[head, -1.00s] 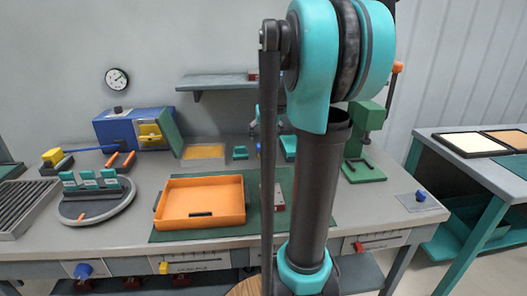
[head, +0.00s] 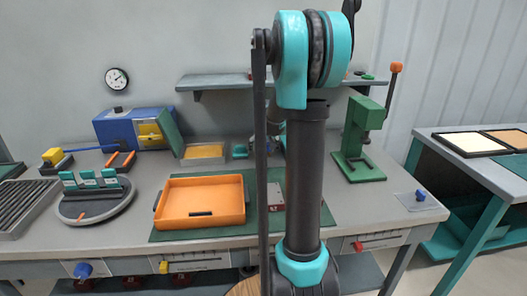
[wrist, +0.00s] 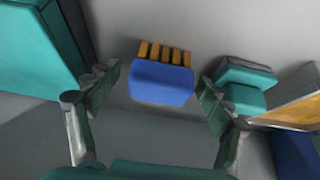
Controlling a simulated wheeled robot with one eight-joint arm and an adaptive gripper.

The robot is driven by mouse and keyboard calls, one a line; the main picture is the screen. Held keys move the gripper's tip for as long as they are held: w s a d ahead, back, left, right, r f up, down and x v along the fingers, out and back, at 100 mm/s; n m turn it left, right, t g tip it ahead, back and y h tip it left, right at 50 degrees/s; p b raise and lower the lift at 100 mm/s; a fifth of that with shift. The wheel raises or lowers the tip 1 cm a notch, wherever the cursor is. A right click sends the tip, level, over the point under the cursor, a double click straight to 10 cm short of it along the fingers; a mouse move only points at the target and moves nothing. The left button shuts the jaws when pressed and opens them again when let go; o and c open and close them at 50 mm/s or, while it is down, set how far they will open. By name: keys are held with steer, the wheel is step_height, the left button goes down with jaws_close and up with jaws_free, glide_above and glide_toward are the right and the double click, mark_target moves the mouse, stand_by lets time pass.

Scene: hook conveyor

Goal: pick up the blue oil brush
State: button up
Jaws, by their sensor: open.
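The blue oil brush (wrist: 162,82) shows in the wrist view as a blue block with a row of orange-brown bristles along its upper edge in the picture. My gripper (wrist: 158,98) is open, with one dark green finger pad on each side of the brush. There are visible gaps between the pads and the brush, and I see no contact. In the head view my own arm largely covers the gripper and the area where the brush lies, so I cannot make out the brush there.
A small teal item (wrist: 243,88) sits close beside the right finger, with a yellow tray (wrist: 292,100) beyond. A larger teal block (wrist: 40,45) is at the left. In the head view, an orange tray (head: 200,203) and a green press (head: 358,150) stand on the bench.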

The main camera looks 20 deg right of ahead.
mark_target(263, 145)
steer(key=c, duration=1.4)
steer(key=shift+r, duration=0.1)
step_height(263, 145, up, 20)
steer(key=shift+f, duration=0.1)
steer(key=o, duration=0.6)
steer(key=shift+c, duration=1.6)
